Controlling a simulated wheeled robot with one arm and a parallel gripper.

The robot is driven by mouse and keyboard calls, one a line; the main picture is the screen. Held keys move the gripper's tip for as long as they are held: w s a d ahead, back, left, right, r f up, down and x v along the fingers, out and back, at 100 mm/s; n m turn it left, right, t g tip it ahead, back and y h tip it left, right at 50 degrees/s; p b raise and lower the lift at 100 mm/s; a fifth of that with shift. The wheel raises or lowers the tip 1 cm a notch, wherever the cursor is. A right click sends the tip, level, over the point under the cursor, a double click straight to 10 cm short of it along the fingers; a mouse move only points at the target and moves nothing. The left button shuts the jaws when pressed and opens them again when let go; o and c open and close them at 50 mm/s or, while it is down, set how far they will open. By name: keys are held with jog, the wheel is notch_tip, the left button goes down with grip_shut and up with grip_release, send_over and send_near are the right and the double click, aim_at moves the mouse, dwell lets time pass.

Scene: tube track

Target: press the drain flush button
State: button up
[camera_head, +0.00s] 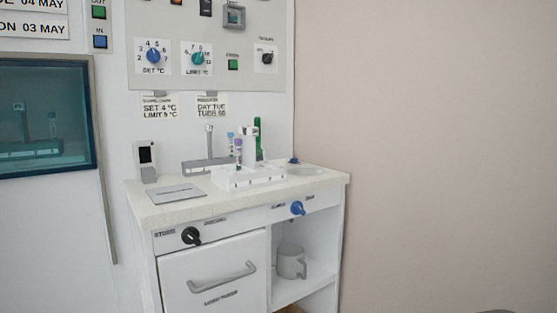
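A small blue button (294,160) sits at the back right of the counter, beside a shallow round basin (306,171). No readable label marks it as the drain flush button. A blue knob (297,208) is on the cabinet front below the basin, with small labels beside it too blurred to read surely. A small green button (233,64) is on the wall panel, its label also unclear. My gripper is not in view.
The counter (160,214) holds a white tube rack (245,178), a handheld device (145,162) and a grey plate (178,194). A black knob (191,235) and drawer handle (222,280) stick out in front. A mug (291,262) stands on the open shelf.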

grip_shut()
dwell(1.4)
